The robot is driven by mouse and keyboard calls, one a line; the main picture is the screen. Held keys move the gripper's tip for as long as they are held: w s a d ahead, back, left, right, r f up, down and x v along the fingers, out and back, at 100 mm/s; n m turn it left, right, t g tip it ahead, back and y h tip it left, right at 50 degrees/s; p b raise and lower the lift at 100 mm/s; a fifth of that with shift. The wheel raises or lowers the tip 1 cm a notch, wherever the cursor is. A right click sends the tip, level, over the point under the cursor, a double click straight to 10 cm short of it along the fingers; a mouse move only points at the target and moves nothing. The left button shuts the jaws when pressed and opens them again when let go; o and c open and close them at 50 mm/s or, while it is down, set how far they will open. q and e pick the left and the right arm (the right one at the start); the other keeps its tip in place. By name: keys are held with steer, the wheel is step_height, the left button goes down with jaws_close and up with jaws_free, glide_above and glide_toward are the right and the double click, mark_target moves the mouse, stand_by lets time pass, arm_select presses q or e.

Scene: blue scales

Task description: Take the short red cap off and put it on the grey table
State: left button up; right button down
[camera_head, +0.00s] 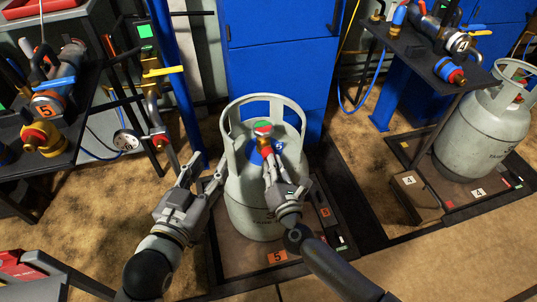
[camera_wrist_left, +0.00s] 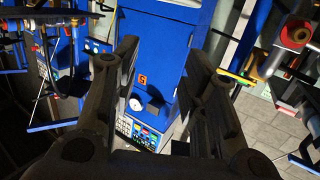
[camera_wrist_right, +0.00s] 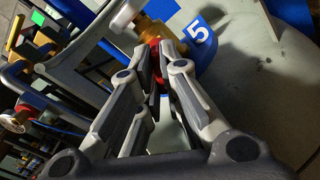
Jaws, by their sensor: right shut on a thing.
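A short red cap (camera_wrist_right: 156,48) sits at the brass valve of the grey gas bottle (camera_head: 250,205), between the fingertips of my right gripper (camera_wrist_right: 162,55). In the head view the red part (camera_head: 266,147) shows just below the valve's green and red knob (camera_head: 263,128); the fingers partly hide it. My right gripper (camera_head: 270,165) is shut on it, inside the bottle's collar. My left gripper (camera_head: 205,176) is open and empty, left of the bottle; its spread fingers show in the left wrist view (camera_wrist_left: 165,55). A dark grey table (camera_head: 85,105) stands at the left.
The bottle stands on a scale platform with an orange 5 tag (camera_head: 277,257). A hose fitting with a 5 tag (camera_head: 47,108) lies on the left table. A second dark table (camera_head: 420,55) and grey bottle (camera_head: 480,135) stand at the right. A blue cabinet (camera_head: 275,60) is behind.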

steer(key=shift+n+p, duration=0.4)
steer(key=shift+n, duration=0.7)
arm_select(q)
steer(key=shift+s+a+f+g+y, duration=0.2)
steer(key=shift+f+g, duration=0.25)
steer(key=shift+f, duration=0.3)
steer(key=shift+s+a+f+g+y, duration=0.1)
steer(key=shift+s+f+g, duration=0.25)
steer(key=shift+f+g, duration=0.25)
steer(key=shift+s+a+f+g+y, duration=0.15)
steer(key=shift+s+f+g, duration=0.15)
steer(key=shift+f, duration=0.55)
steer(key=shift+f, duration=0.1)
arm_select(e)
steer(key=shift+n+p, duration=0.3)
steer(key=shift+n, duration=0.4)
steer(key=shift+n+p, duration=0.35)
steer(key=shift+n, duration=0.45)
arm_select(q)
steer(key=s+a+f+g+y, duration=0.1)
steer(key=s+a+f+g, duration=0.1)
steer(key=s+f+g, duration=0.2)
steer(key=shift+s+f, duration=0.15)
steer(key=shift+f, duration=0.45)
arm_select(e)
steer(key=shift+n, duration=0.3)
